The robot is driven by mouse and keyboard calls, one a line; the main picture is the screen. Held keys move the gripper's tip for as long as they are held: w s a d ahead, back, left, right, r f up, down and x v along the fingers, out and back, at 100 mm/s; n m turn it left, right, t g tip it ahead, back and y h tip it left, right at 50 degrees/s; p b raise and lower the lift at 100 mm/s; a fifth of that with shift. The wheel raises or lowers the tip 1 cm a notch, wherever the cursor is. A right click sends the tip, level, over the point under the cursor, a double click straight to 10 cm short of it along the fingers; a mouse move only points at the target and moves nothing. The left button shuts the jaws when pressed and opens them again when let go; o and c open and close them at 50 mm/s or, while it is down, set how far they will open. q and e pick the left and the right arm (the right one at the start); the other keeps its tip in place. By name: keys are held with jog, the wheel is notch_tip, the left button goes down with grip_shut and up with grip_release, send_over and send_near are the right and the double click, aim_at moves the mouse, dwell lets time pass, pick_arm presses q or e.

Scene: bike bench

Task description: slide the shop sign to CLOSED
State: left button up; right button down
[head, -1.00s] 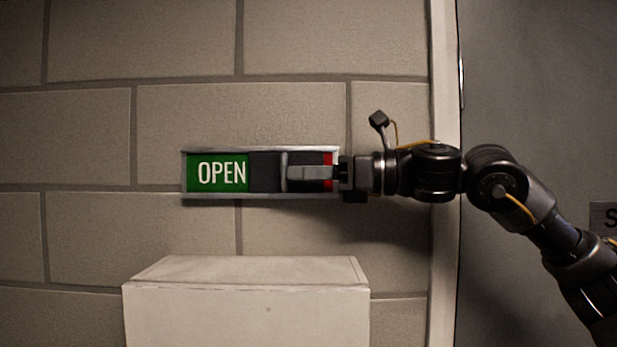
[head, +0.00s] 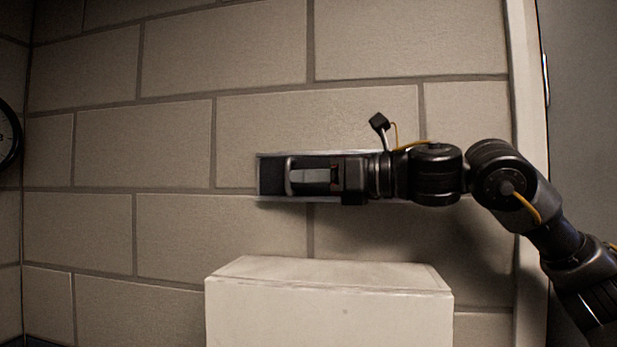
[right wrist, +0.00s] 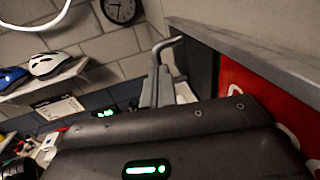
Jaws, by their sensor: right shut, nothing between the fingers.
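The shop sign (head: 262,154) is a long metal-framed strip on the block wall. Its dark slider (head: 272,176) is at the left end of the frame, and no OPEN lettering shows. The slider's upright grey handle (head: 288,176) also shows in the right wrist view (right wrist: 164,46). A red panel with partly visible white letters (right wrist: 262,98) is uncovered there. My right gripper (head: 296,176) is shut and empty, its fingertips at the right side of the handle; whether they touch is unclear. The gripper and wrist hide most of the sign's right part. My left gripper is not in view.
A pale box (head: 330,305) stands below the sign. A door frame (head: 528,130) is at the right and a wall clock (head: 8,135) at the left edge. The right wrist view shows helmets on a shelf (right wrist: 45,80). The wall left of the sign is clear.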

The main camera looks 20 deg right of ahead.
jog(key=b+v, duration=0.4)
jog(key=v, duration=1)
jog(key=shift+a+r, duration=0.1)
